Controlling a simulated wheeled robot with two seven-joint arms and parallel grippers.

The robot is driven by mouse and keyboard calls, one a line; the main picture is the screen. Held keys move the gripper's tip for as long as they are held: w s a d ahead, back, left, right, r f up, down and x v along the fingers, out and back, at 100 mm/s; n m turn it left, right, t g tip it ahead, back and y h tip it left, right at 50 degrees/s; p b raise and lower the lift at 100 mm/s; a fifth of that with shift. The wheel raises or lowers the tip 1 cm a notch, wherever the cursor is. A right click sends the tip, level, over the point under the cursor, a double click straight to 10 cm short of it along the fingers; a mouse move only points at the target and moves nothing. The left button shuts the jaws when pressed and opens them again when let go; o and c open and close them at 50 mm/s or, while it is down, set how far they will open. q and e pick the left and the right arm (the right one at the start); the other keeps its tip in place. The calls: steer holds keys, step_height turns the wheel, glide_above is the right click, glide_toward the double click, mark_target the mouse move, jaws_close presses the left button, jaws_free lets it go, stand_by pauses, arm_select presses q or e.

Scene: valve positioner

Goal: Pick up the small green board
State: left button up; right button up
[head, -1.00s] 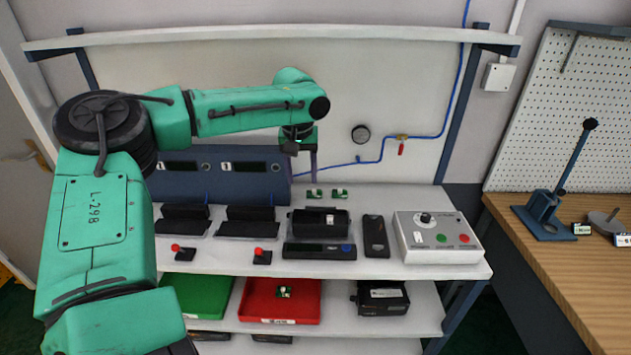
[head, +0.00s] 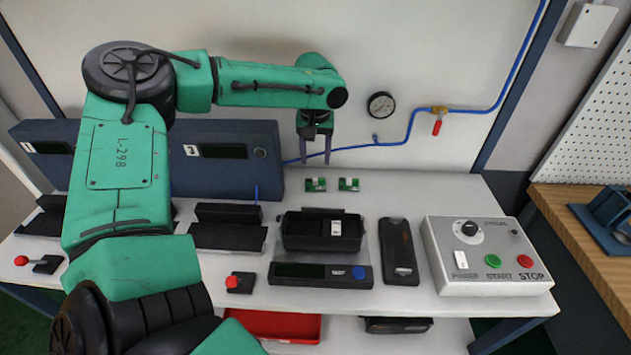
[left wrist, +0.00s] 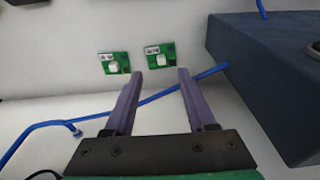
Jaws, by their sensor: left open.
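Two small green boards lie side by side on the white bench top, a left one (head: 316,184) and a right one (head: 348,184). Each carries a white part. The fingertips (left wrist: 160,72) also show in the left wrist view, apart from both boards. My right gripper is not in view.
A blue box with displays (head: 225,160) stands left of my left gripper. A blue air hose (head: 375,145) runs behind it. A black positioner (head: 308,232), a dark handheld device (head: 398,250) and a control box (head: 485,255) stand in front. Bench around the boards is clear.

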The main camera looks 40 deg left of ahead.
mark_target(315, 179)
arm_select(q)
steer(key=f, duration=0.2)
steer(key=w+a+f+p, duration=0.1)
steer(key=f, duration=0.2)
steer(key=f+p, duration=0.1)
steer(key=f, duration=0.2)
steer(key=shift+w+a+f, duration=0.25)
steer(key=shift+w, duration=0.05)
steer(key=shift+w+f, duration=0.1)
steer(key=shift+f, duration=0.05)
steer(key=c, duration=0.8)
jaws_close()
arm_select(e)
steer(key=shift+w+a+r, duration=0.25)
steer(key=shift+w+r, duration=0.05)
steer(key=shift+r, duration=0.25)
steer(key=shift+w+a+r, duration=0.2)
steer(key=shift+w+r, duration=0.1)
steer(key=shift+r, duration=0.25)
